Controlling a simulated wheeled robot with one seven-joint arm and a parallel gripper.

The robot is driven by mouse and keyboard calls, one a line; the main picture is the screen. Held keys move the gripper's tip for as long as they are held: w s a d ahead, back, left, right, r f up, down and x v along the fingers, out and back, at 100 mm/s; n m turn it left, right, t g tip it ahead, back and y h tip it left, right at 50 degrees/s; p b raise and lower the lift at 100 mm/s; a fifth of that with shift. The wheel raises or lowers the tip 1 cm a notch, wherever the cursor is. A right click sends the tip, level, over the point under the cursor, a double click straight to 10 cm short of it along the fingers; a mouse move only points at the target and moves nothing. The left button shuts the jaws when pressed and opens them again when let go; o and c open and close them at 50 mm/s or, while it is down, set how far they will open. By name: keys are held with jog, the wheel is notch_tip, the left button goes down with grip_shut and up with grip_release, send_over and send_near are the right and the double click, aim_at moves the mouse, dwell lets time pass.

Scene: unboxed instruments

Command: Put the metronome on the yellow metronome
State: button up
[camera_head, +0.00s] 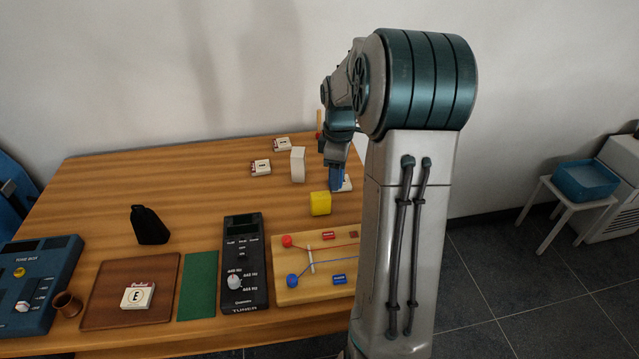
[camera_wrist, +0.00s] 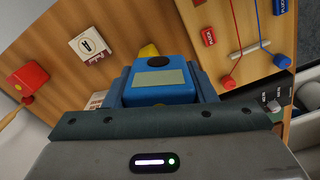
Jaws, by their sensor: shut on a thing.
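My gripper (camera_head: 335,172) is shut on a blue box-shaped metronome and holds it near the back right of the table. In the wrist view the metronome (camera_wrist: 160,86) sits between the two jaws and shows a pale panel and a dark round spot. A yellow block, the yellow metronome (camera_head: 320,203), stands on the table just in front and to the left of the gripper in the head view. In the wrist view only a small part of the yellow metronome (camera_wrist: 148,51) shows behind the blue one. I cannot tell the height gap between them.
A wooden board with coloured strings (camera_head: 290,294) and a black tuner (camera_head: 244,262) lie in front. A white block (camera_head: 298,164) and white packets (camera_head: 261,168) stand behind left. The table's middle is clear.

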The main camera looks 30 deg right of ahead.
send_over(320, 195)
notch_tip(320, 195, down, 3)
jog(key=shift+d, duration=0.1)
jog(key=shift+f+p, duration=0.5)
jog(key=shift+f, duration=1.55)
jog(key=shift+f, duration=0.1)
jog(key=shift+f, duration=0.1)
jog(key=o, duration=1)
